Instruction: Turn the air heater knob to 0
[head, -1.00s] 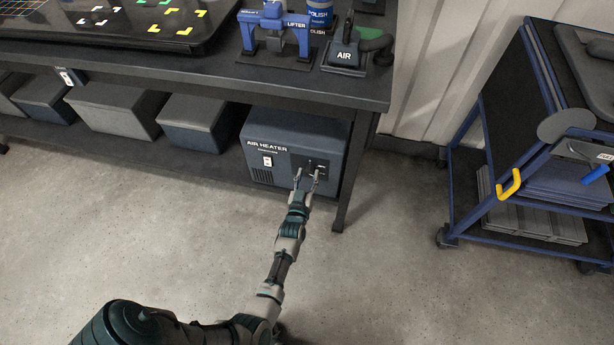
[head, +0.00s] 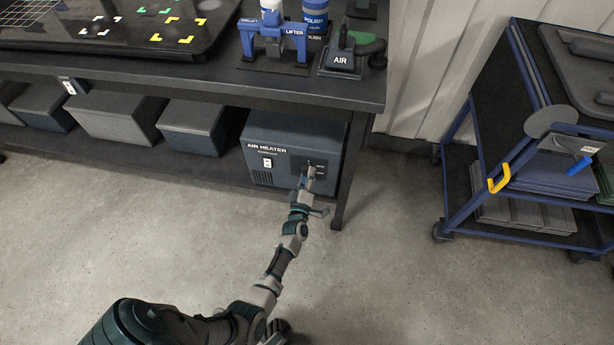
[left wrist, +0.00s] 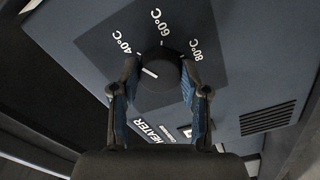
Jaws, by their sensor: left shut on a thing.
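The air heater (head: 262,135) is a dark blue-grey box on the shelf under the bench. Its round black knob (left wrist: 158,76) shows in the left wrist view, with 40, 60 and 80 °C labels around its far side. The knob's white pointer line points left, slightly below the direction of the 40 °C label. No 0 label can be made out. My left gripper (head: 308,180) is at the heater's front, its two fingers (left wrist: 159,80) on either side of the knob and shut on it. In the head view the gripper hides the knob. My right gripper is not in view.
The bench top (head: 215,80) overhangs the heater, and a bench leg (head: 351,170) stands just right of it. Grey bins (head: 195,125) line the shelf to the left. A blue-framed cart (head: 520,200) stands at right. The floor in front is clear.

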